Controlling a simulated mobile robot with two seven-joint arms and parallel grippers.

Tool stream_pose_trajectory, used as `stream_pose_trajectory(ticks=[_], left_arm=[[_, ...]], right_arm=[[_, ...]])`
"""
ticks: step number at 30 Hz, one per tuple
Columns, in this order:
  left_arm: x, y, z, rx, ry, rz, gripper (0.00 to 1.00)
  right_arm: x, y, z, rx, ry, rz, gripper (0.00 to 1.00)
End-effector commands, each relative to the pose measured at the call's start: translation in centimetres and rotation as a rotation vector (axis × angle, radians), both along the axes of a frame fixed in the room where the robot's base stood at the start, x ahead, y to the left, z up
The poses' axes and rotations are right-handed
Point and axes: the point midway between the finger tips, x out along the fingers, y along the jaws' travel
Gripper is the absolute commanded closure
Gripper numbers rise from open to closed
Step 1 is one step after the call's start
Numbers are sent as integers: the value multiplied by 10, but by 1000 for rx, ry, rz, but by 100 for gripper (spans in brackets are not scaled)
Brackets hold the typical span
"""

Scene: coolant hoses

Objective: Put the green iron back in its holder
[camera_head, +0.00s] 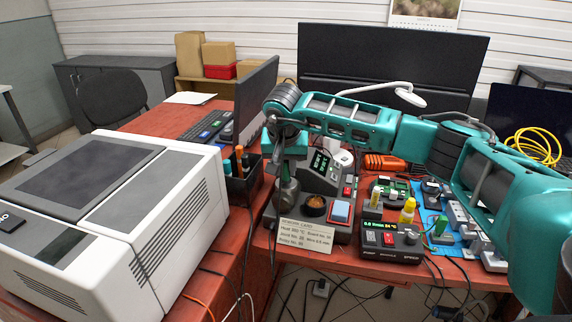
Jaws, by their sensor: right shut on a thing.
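My right gripper (283,150) reaches in from the right and points down over the left part of the soldering station (322,176). It is shut on a slim green thing, which I take to be the green iron (287,170); the gripper hides much of it. A dark, rounded, grey-green piece (286,196), perhaps the holder, is right below it. I cannot tell whether the iron's tip is inside it or just above. My left gripper is not in view.
A pen box (242,185) stands close left of the gripper. A note card (304,238) is in front. A large white machine (120,215) fills the left.

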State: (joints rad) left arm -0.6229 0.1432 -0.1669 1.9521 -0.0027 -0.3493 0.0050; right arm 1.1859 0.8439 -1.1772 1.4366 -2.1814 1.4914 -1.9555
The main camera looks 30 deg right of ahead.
Motion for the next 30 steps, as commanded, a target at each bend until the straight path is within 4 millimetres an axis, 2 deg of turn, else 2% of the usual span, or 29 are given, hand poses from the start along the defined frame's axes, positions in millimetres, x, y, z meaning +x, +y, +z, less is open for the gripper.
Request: stream_pose_trajectory(ticks=[11,12,20,26,30], left_arm=[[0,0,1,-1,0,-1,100],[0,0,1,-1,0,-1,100],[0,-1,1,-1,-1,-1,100],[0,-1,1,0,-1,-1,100],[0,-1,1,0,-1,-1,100]], right_arm=[[0,-1,0,0,0,-1,100],[0,-1,0,0,0,-1,76],[0,-1,0,0,0,-1,51],[0,0,0,0,0,-1,48],[0,0,0,0,0,-1,35]])
